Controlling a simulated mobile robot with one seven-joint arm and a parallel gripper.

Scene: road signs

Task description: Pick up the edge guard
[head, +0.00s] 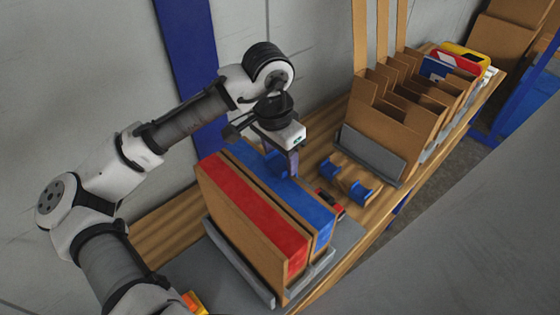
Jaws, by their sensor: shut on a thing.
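My gripper (291,158) points down over the near cardboard boxes and is shut on a small blue edge guard (277,164). The edge guard is at the top of the box with the blue band, by its back edge. I cannot tell whether it touches the box. My gripper's fingers hide part of it. Two similar blue pieces, one at the back (330,168) and one nearer the front (361,190), lie on the wooden bench to the right of the boxes.
A box with a red top (255,212) stands beside the box with a blue top (305,205), in a grey holder (240,265). A red and black item (329,202) lies close to their right. Cardboard dividers (385,125) stand farther back on the bench.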

